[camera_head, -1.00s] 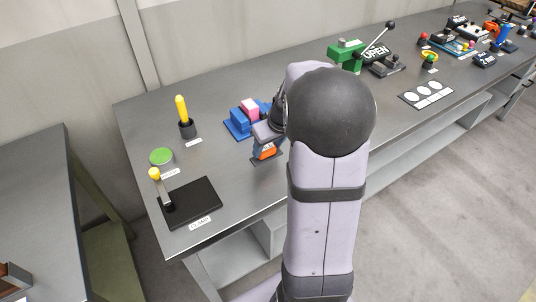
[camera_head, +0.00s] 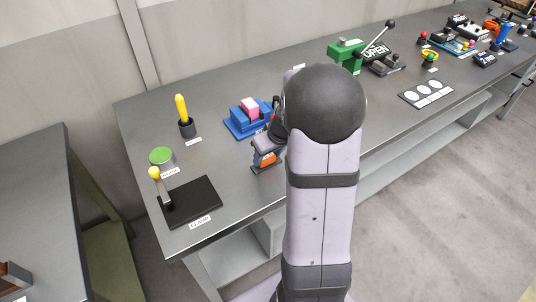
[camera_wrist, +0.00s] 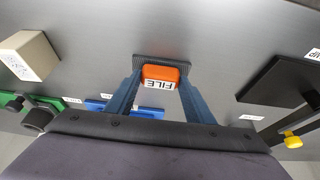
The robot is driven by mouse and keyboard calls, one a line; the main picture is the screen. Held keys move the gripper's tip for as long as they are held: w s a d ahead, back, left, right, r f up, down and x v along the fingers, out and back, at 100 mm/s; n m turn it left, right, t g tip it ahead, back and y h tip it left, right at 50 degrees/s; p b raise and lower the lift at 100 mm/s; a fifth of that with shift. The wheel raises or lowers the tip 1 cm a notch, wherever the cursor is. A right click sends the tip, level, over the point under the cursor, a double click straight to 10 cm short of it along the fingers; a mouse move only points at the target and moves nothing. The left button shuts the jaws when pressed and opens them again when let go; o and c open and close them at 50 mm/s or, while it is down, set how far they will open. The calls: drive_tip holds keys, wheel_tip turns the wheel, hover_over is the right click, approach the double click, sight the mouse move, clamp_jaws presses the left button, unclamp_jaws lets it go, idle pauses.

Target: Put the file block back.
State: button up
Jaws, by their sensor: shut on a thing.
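The file block is an orange block with a white FILE label and a dark, ridged plate at its far end. It shows in the wrist view (camera_wrist: 160,75) between my fingertips, and in the head view (camera_head: 267,159) just left of my arm. My gripper (camera_wrist: 160,80) is shut on it, with one blue finger on each side; it also shows in the head view (camera_head: 266,148). The block is over the bench in front of the blue vise (camera_head: 238,125). I cannot tell whether its dark plate touches the bench top.
A pink block (camera_head: 250,107) sits in the vise. A black pad with a yellow-knobbed lever (camera_head: 203,200), a green disc (camera_head: 161,156) and a yellow-handled tool in a holder (camera_head: 182,110) stand to the left. A pale cube (camera_wrist: 28,55) shows in the wrist view. Bare bench (camera_head: 235,170) lies left of the gripper.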

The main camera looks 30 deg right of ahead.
drive_tip(key=o, duration=1.4)
drive_tip(key=shift+c, duration=0.2)
drive_tip(key=shift+s+r, duration=0.15)
drive_tip(key=shift+r, duration=0.5)
drive_tip(key=b+v, duration=0.1)
drive_tip(key=v, duration=1)
drive_tip(key=s+a+f+g, duration=0.2)
drive_tip(key=s+a+f, duration=0.4)
drive_tip(key=a, duration=0.3)
drive_tip(key=s+a+f+g, duration=0.2)
drive_tip(key=s+a+f, duration=0.4)
drive_tip(key=s+a, duration=0.2)
drive_tip(key=shift+s+a+f+g, duration=0.15)
drive_tip(key=shift+s+a+g, duration=0.2)
drive_tip(key=shift+a, duration=0.15)
